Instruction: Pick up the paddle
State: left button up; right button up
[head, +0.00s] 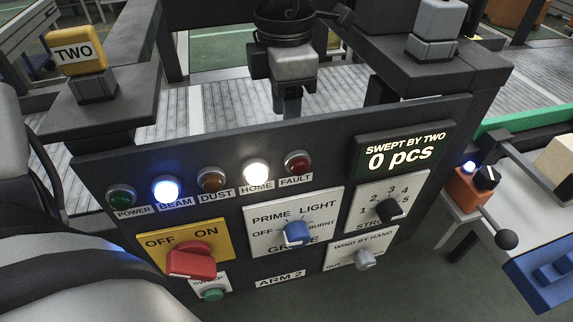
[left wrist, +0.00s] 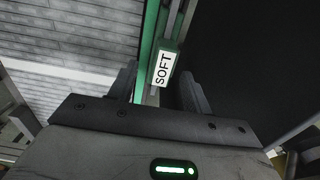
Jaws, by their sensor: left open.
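I cannot make out a paddle for sure in either view. In the left wrist view my left gripper (left wrist: 157,84) is open, its two dark fingers apart. A green upright piece with a white SOFT label (left wrist: 163,67) shows between and beyond the fingertips; I cannot tell what it belongs to or whether it touches them. In the head view only pale links of my left arm show at the left edge, and the left gripper is out of sight there. My right gripper is in neither view.
A dark control panel (head: 239,267) with lamps, a red switch (head: 191,262) and knobs fills the middle. Its display (head: 405,153) reads 0 pcs. A yellow TWO block (head: 79,52) stands back left.

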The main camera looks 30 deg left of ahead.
pick_arm(q)
jog(key=f, duration=0.5)
jog(key=shift+s+d+f+p, duration=0.1)
jog(key=shift+d+p, duration=0.1)
jog(key=shift+p, duration=0.2)
jog(key=shift+c, duration=0.3)
grip_shut()
